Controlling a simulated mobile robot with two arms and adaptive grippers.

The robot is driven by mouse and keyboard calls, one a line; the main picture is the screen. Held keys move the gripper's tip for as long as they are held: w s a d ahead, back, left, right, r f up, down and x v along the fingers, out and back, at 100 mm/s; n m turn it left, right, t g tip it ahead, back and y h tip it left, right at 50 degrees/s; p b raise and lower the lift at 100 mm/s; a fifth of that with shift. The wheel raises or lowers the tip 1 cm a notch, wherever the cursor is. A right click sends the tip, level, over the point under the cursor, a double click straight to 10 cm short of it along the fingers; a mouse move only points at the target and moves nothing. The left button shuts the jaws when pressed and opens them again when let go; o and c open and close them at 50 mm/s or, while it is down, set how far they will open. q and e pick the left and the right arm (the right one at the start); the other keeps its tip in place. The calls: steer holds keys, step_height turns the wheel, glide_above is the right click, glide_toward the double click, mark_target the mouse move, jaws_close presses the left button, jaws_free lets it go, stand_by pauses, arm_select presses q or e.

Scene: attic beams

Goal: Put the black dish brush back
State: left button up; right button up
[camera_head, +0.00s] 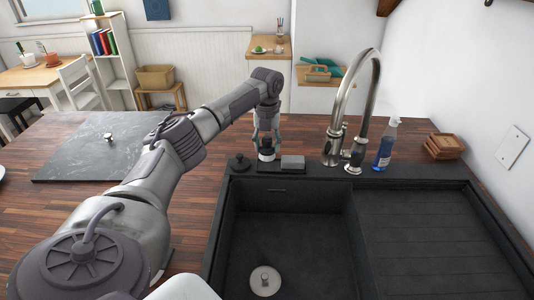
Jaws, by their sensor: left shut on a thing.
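My left gripper (266,139) points down behind the sink's back edge. It is shut on the black dish brush (267,154), which shows as a small dark and pale shape between and just below the fingers. The brush is over or on the dark strip behind the sink, between a round black knob-like piece and a grey sponge-like block (292,161). I cannot tell whether the brush touches the surface; the fingers hide part of it. My right gripper is not in view.
The black sink (285,210) has a drain plug (265,281) and a ribbed drainboard (430,230). The tall faucet (372,85), blue spray bottle (385,145) and wooden coasters (444,146) stand right. The black knob-like piece (239,162) is close left. A dark slab (95,150) lies on the wooden counter.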

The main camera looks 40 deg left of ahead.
mark_target(267, 137)
arm_select(q)
step_height(267, 137, down, 3)
steer(key=shift+s+f+p, duration=0.1)
steer(key=shift+f+p, duration=0.1)
steer(key=shift+p, duration=0.4)
steer(key=shift+f, duration=0.3)
steer(key=shift+f, duration=0.1)
steer(key=o, duration=0.8)
steer(key=shift+c, duration=0.2)
step_height(267, 137, up, 11)
steer(key=b, duration=0.2)
steer(key=shift+r+b, duration=0.2)
steer(key=shift+b, duration=0.15)
steer(key=shift+r, duration=0.5)
